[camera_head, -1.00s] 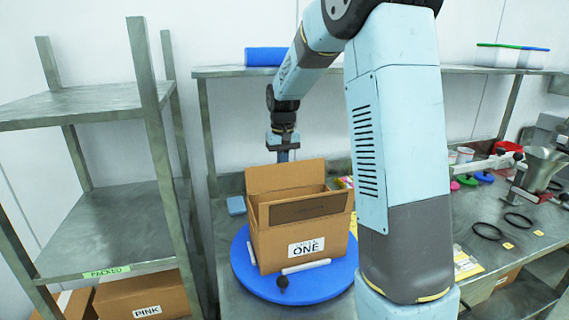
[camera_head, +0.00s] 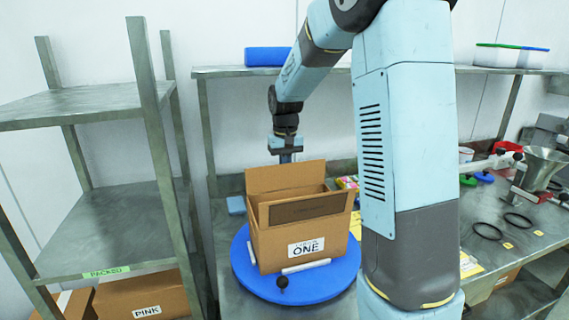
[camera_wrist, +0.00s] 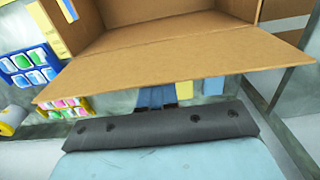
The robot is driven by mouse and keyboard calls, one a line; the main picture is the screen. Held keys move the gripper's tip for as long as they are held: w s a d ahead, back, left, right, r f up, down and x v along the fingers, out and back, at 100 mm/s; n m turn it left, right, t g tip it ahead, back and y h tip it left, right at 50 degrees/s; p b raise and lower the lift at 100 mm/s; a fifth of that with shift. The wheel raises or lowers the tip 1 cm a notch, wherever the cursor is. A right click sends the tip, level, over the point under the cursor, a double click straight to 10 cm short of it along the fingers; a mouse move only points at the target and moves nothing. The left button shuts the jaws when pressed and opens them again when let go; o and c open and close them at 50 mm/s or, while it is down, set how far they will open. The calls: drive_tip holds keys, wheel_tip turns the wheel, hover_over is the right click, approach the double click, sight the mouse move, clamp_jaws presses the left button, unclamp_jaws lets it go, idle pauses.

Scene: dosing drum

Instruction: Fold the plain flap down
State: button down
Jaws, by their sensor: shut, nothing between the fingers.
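The open cardboard box labelled ONE (camera_head: 262,232) stands on a blue turntable (camera_head: 250,284). Its plain back flap (camera_head: 285,176) stands up. The front flap (camera_head: 306,208) carries a darker printed panel and also stands roughly upright. My gripper (camera_head: 286,157) is shut and empty, pointing down just behind the plain flap, its fingertips partly hidden by it. In the wrist view the plain flap (camera_wrist: 190,62) spans the picture, and my fingers (camera_wrist: 157,96) show just beyond its edge. I cannot tell whether they touch it.
A metal rack (camera_head: 110,220) marked PACKED stands at left, with a box marked PINK (camera_head: 145,297) at its bottom. Rings (camera_head: 488,231) and a funnel (camera_head: 543,165) are on the bench at right.

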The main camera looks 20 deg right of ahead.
drive_tip(key=shift+s, duration=2.95)
drive_tip(key=shift+s+f, duration=0.7)
drive_tip(key=shift+f, duration=0.7)
drive_tip(key=shift+r, duration=0.1)
wheel_tip(320, 180, up, 8)
drive_tip(key=shift+s, duration=0.1)
